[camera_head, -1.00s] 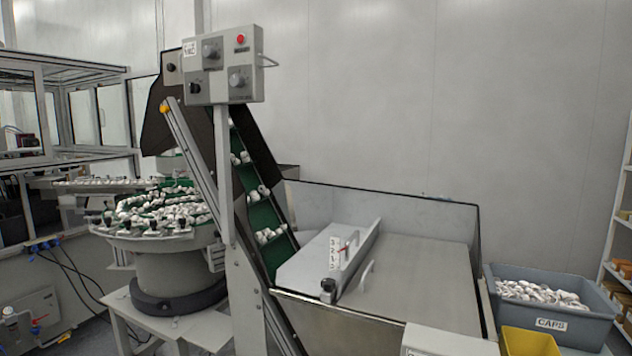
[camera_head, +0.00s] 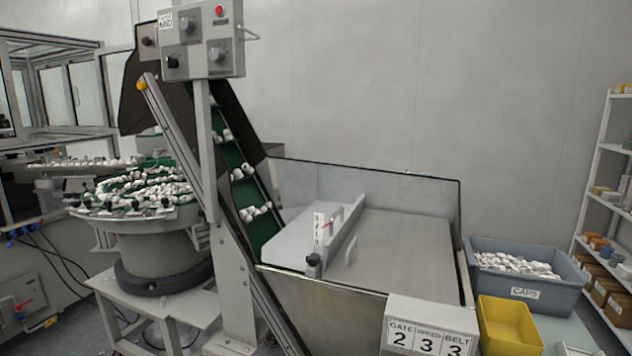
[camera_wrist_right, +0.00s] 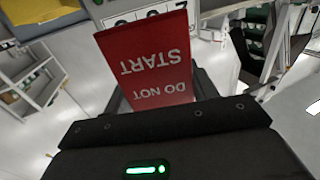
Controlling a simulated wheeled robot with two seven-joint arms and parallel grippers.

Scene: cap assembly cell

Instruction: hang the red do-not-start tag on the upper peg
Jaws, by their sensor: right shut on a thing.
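The red tag (camera_wrist_right: 150,58) with white "DO NOT START" lettering shows upside down in the right wrist view. My right gripper (camera_wrist_right: 155,101) is shut on the tag, whose free part sticks out beyond the dark fingers. The exact grip on its edge is hidden. In the head view, a thin metal peg (camera_head: 249,33) juts from the right side of the grey control box (camera_head: 200,42), with nothing hanging on it. Neither gripper nor the tag shows in the head view, so their distance from the peg cannot be told.
The control box stands on a post (camera_head: 206,145) beside the sloping green belt (camera_head: 232,155). A steel hopper (camera_head: 400,255) is to the right. A placard (camera_head: 428,328), a yellow bin (camera_head: 508,325) and a grey caps crate (camera_head: 525,280) stand at lower right.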

